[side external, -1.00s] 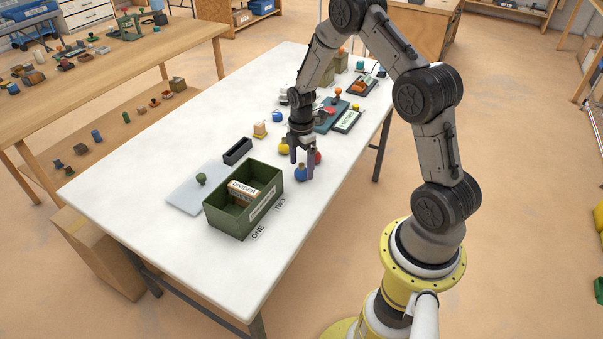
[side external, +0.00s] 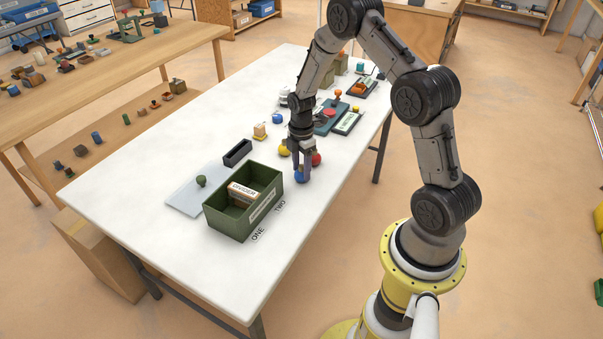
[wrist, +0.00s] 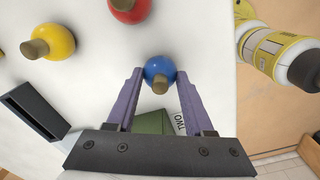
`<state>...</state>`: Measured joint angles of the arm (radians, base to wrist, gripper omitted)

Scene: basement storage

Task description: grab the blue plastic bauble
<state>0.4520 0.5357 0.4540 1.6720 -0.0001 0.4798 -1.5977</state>
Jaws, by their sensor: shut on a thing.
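The blue bauble (side external: 301,176) is a small shiny ball with a tan cap, on the white table. In the wrist view the blue bauble (wrist: 158,69) sits between the tips of the two purple fingers, cap towards the camera. My gripper (side external: 301,172) points down at it and is shut on it, with a finger on each side. The fingers also show in the wrist view (wrist: 158,76). The bauble is low, at about table height; I cannot tell whether it touches the table.
A red bauble (wrist: 129,8) and a yellow bauble (wrist: 53,41) stand close by. A green divided box (side external: 238,223) and a black tray (side external: 237,152) are towards the front left. Several items lie further back. The table's (side external: 200,270) front part is clear.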

